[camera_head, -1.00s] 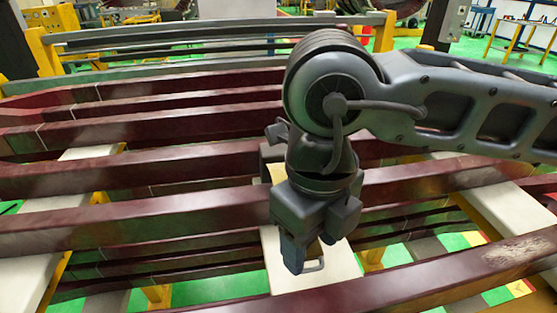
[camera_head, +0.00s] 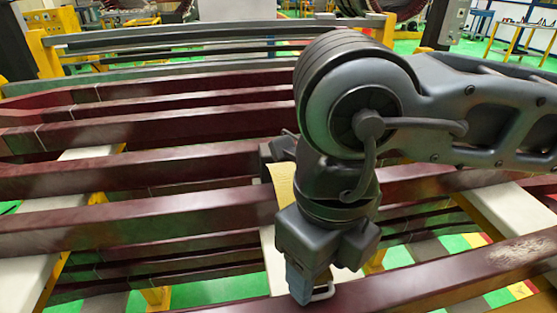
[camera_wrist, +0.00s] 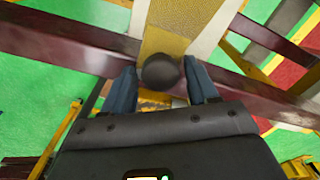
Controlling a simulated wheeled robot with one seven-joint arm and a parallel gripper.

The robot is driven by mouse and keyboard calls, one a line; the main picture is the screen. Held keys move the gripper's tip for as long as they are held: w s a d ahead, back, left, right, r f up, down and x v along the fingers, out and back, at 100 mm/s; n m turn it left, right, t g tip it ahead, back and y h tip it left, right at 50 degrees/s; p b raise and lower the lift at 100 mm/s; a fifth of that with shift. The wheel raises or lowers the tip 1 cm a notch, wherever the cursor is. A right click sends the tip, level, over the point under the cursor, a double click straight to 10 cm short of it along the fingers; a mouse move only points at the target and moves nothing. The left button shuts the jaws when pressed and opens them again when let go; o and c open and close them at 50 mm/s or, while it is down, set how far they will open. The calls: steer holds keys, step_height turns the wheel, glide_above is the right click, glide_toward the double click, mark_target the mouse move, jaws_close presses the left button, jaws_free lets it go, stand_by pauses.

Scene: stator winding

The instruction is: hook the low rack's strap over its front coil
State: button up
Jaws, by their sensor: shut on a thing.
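The strap (camera_head: 284,182) is a yellow band running from behind my gripper over the pale crossbeam; it also shows in the wrist view (camera_wrist: 163,42). My gripper (camera_head: 302,288) points down at the back edge of the front coil (camera_head: 430,283), a dark red bar crossing the bottom of the head view. In the wrist view, a dark round knob (camera_wrist: 161,70) sits between the blue fingers, at the strap's near end. My gripper is shut on the strap's end. Whether it touches the front coil cannot be told.
Several more dark red coils (camera_head: 140,217) lie in rows behind, on pale crossbeams (camera_head: 25,280) and yellow stands (camera_head: 157,297). More coils lie beneath them. Gaps between coils show the green floor. Grey bars (camera_head: 180,35) stand at the back.

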steer(key=shift+o, duration=0.2)
steer(key=shift+s+d+r+b, duration=0.15)
steer(key=shift+s+b, duration=0.1)
steer(key=shift+s, duration=0.65)
steer(key=shift+s+d+f+b, duration=0.1)
steer(key=shift+s+b, duration=0.15)
steer(key=shift+s, duration=0.7)
steer(key=shift+s+d+r+b, duration=0.15)
steer(key=shift+s+b, duration=0.1)
steer(key=shift+s, duration=0.65)
steer(key=o, duration=0.8)
steer(key=shift+s, duration=0.15)
steer(key=o, duration=0.4)
steer(key=shift+f, duration=0.1)
steer(key=shift+o, duration=0.6)
steer(key=shift+d, duration=0.1)
step_height(320, 180, up, 7)
steer(key=p, duration=0.2)
